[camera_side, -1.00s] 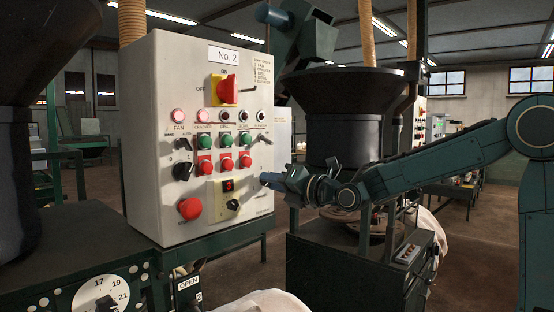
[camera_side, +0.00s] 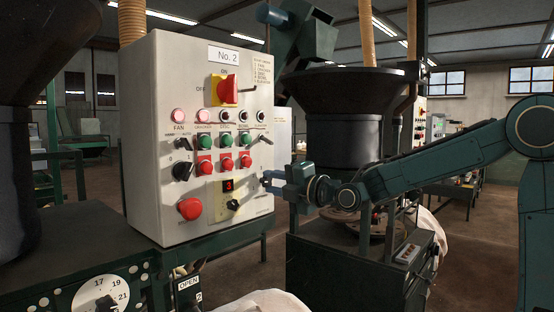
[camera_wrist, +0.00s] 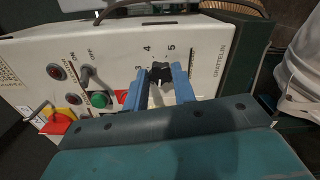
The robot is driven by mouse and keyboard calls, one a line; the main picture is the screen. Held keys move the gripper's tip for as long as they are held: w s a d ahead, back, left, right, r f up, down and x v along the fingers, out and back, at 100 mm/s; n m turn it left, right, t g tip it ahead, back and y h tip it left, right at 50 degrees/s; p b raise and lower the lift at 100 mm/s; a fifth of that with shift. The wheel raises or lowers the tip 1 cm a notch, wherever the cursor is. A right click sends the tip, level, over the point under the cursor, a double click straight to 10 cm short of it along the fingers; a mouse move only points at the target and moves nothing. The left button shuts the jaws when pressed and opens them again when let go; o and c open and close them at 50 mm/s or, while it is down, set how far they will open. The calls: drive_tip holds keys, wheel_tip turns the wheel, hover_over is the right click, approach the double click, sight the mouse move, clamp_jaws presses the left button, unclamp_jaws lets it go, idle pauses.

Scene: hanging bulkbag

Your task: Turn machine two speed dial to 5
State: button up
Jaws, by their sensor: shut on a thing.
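The machine two panel is a pale cabinet (camera_side: 160,110) marked No. 2. In the wrist view a small black dial knob (camera_wrist: 161,72) sits on its face beside the printed numbers 3, 4 and 5. My gripper (camera_wrist: 162,76) has its two blue fingers shut on this knob, one on each side. Which number the knob points at I cannot tell. In the side view my gripper (camera_side: 267,181) reaches the panel's right edge, and the fingers hide the knob there. A red display (camera_side: 228,186) on the panel reads 3.
A black knob (camera_side: 233,205) is just below the display. A red stop button (camera_side: 190,208), green and red buttons, and a red-yellow switch (camera_side: 226,91) crowd the panel. A toggle lever (camera_side: 265,140) is close above my fingers. A dark hopper (camera_side: 345,100) stands behind.

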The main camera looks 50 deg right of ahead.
drive_tip(key=m, duration=0.4)
drive_tip(key=shift+m, duration=0.4)
drive_tip(key=m, duration=1)
drive_tip(key=shift+a+f+m, duration=0.1)
drive_tip(key=shift+m, duration=0.3)
drive_tip(key=m, duration=1)
drive_tip(key=shift+m, duration=0.4)
drive_tip(key=m, duration=0.4)
drive_tip(key=shift+m, duration=0.3)
drive_tip(key=m, duration=0.4)
drive_tip(key=shift+a+m, duration=0.1)
drive_tip(key=shift+m, duration=0.2)
drive_tip(key=m, duration=0.5)
